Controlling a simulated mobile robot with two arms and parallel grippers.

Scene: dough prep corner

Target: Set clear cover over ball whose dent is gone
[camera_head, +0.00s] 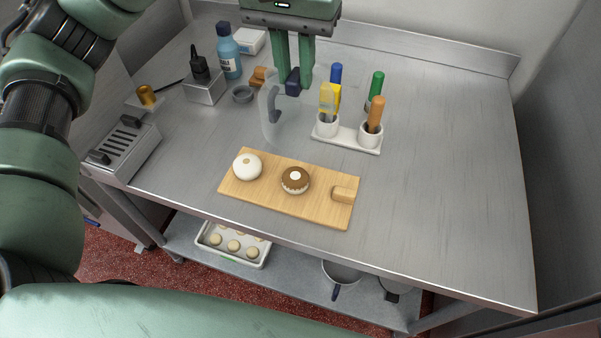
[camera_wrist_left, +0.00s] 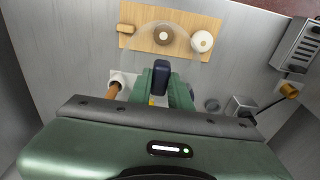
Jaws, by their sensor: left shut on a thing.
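My left gripper (camera_head: 294,86) is shut on the dark blue handle of the clear cover (camera_head: 268,118). The cover is see-through and hangs tilted, clear of the board; it also shows faintly in the left wrist view. A wooden board (camera_head: 265,202) bears two balls. The white ball (camera_head: 246,168) at its left has a small tan patch on top. The brown-topped ball (camera_head: 295,180) at the middle has a pale round spot. In the left wrist view the brown-topped ball (camera_wrist_left: 163,36) lies beyond the handle. I cannot tell a dent on either ball. My right gripper is not in view.
A white holder (camera_head: 350,139) with colored-handled tools stands right of the cover. A blue bottle (camera_head: 229,52), a small box (camera_head: 204,89) and a slotted metal unit (camera_head: 125,148) stand at the left. The right of the table is clear.

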